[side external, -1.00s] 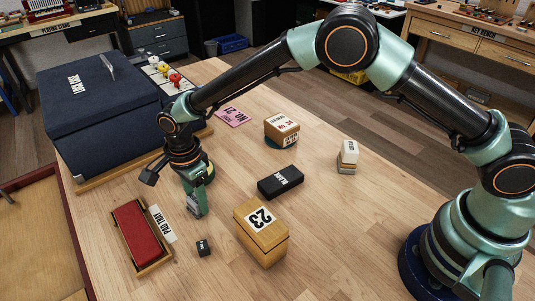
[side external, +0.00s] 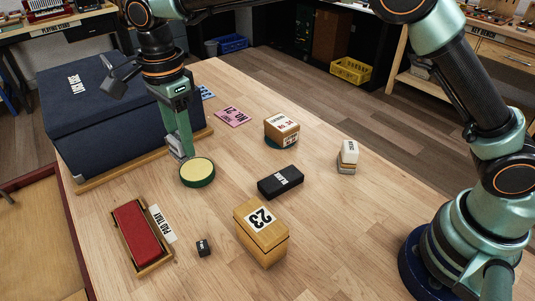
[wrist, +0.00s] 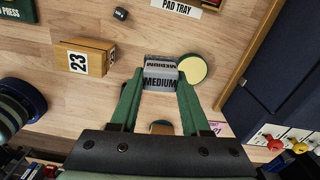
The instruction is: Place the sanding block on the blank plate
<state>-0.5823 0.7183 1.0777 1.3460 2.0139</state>
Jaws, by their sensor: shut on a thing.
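The sanding block is a grey block marked MEDIUM (wrist: 160,76), pinched between the fingertips of my gripper (wrist: 158,88). In the side view my gripper (side external: 178,150) points down with the sanding block's lower end (side external: 176,156) showing at its tips. It appears raised above the table, behind the round yellow-topped green disc (side external: 197,172). A flat black block (side external: 280,181), whose white label seems to read BLANK, lies mid-table, apart from my gripper. In the wrist view my left finger hides most of it.
A wooden box marked 23 (side external: 262,232), a small black cube (side external: 203,247) and a pad tray (side external: 150,262) with a red pad are nearer. A labelled box (side external: 281,130) and a small white-topped stack (side external: 348,156) stand beyond. A dark blue case (side external: 95,135) borders the left.

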